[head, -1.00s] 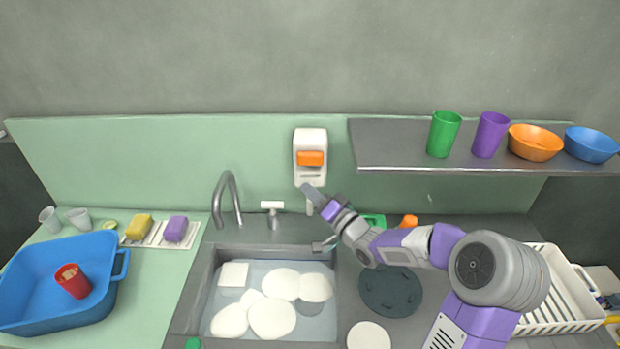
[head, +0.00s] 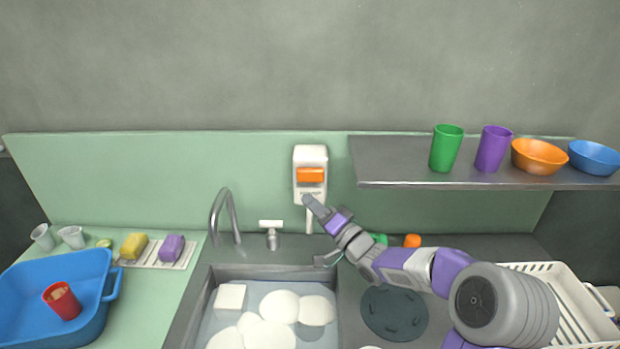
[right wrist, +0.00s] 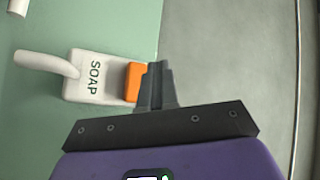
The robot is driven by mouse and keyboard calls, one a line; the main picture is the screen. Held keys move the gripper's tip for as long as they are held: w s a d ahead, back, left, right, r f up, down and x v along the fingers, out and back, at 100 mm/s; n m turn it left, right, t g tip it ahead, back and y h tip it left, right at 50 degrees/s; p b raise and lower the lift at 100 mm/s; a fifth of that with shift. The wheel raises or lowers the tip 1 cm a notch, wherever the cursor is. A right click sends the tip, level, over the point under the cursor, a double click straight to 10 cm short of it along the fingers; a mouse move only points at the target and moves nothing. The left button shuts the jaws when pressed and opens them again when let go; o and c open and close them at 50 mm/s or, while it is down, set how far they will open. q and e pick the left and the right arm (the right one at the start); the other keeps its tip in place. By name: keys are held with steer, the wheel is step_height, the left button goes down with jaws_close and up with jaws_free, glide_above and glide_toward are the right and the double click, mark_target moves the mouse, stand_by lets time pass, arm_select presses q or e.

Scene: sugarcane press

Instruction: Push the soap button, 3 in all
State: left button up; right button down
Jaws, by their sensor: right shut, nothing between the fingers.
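The white soap dispenser (head: 311,155) hangs on the green wall panel above the sink, with its orange button (head: 310,175) on the front. In the right wrist view the dispenser (right wrist: 82,88) appears sideways, with "SOAP" lettering, a spout and the orange button (right wrist: 133,82). My right gripper (head: 308,200) is shut and empty. In the head view its tips overlap the dispenser's lower front, just below the button. In the right wrist view the fingertips (right wrist: 157,70) are beside the button; I cannot tell whether they touch it. My left gripper is not in view.
A grey shelf (head: 400,174) with cups and bowls juts out right of the dispenser. The faucet (head: 231,215) and a small tap (head: 271,235) stand below left. The sink (head: 330,271) holds white dishes. A blue tub (head: 112,277) is at left.

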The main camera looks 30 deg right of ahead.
mark_target(305, 176)
steer(key=shift+w+d+p, duration=0.25)
steer(key=shift+w+d, duration=0.35)
steer(key=shift+w, duration=0.4)
steer(key=shift+w+d+p, duration=0.25)
steer(key=shift+w+d, duration=0.35)
steer(key=shift+w, duration=0.35)
steer(key=shift+w+d+p, duration=0.25)
steer(key=shift+w+d, duration=0.35)
steer(key=shift+w, duration=0.4)
steer(key=shift+w+d+p, duration=0.1)
steer(key=shift+w+p, duration=0.15)
steer(key=shift+p, duration=0.1)
steer(key=shift+w+d, duration=0.1)
steer(key=shift+w+d+p, duration=0.4)
steer(key=shift+w+p, duration=0.05)
steer(key=shift+w, duration=0.15)
stand_by(0.6)
steer(key=shift+s, duration=0.1)
steer(key=shift+s+a+b, duration=0.3)
steer(key=shift+s+a, duration=0.3)
steer(key=shift+s, duration=0.3)
